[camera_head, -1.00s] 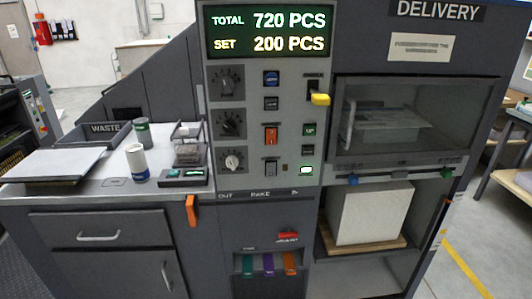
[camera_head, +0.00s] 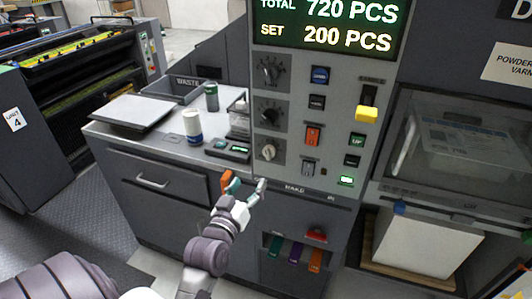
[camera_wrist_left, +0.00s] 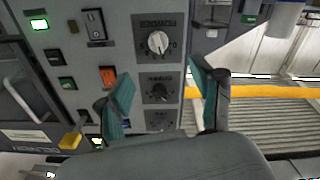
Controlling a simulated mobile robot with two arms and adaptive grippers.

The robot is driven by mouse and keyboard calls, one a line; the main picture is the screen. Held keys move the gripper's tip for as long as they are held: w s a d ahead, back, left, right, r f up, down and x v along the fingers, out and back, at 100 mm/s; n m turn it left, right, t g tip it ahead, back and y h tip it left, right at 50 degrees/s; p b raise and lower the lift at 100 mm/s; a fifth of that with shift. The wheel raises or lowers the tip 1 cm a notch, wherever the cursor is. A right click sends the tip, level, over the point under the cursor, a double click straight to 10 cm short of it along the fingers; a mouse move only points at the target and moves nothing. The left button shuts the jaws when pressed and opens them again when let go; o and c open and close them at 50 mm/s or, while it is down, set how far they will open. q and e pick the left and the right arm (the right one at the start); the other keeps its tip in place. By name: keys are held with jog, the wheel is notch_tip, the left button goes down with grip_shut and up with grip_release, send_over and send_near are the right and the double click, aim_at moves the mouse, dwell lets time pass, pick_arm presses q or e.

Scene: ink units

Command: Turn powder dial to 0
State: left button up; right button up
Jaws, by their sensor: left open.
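The powder dial (camera_head: 268,152) is the lowest of three dials on the grey panel, with a pale knob. In the left wrist view its white knob (camera_wrist_left: 158,42) sits upside down at the top under a label that reads POWDER; its exact setting is too small to read. My left gripper (camera_head: 246,188) is open and empty, below and in front of the dial. In the left wrist view its two teal-padded fingers (camera_wrist_left: 163,88) stand apart, with the dial beyond and between them, not touched. My right gripper is not in view.
Two black-knobbed dials (camera_head: 269,112) are above it. An orange switch (camera_head: 312,136) and a yellow lever (camera_head: 367,114) are to the right. An orange handle (camera_head: 227,181) is near the gripper.

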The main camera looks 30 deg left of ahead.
aim_at(267, 156)
pick_arm(q)
jog(key=p+x, duration=0.1)
jog(key=x, duration=0.5)
jog(key=p+x, duration=0.1)
jog(key=x, duration=0.6)
jog(key=shift+w+d, duration=0.15)
jog(key=shift+w, duration=0.2)
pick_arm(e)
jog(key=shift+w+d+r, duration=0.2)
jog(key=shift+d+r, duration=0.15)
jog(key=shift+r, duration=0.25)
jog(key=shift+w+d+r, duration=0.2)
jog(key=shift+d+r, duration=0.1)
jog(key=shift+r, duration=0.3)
pick_arm(q)
jog(key=c, duration=1.1)
jog(key=shift+c, duration=0.2)
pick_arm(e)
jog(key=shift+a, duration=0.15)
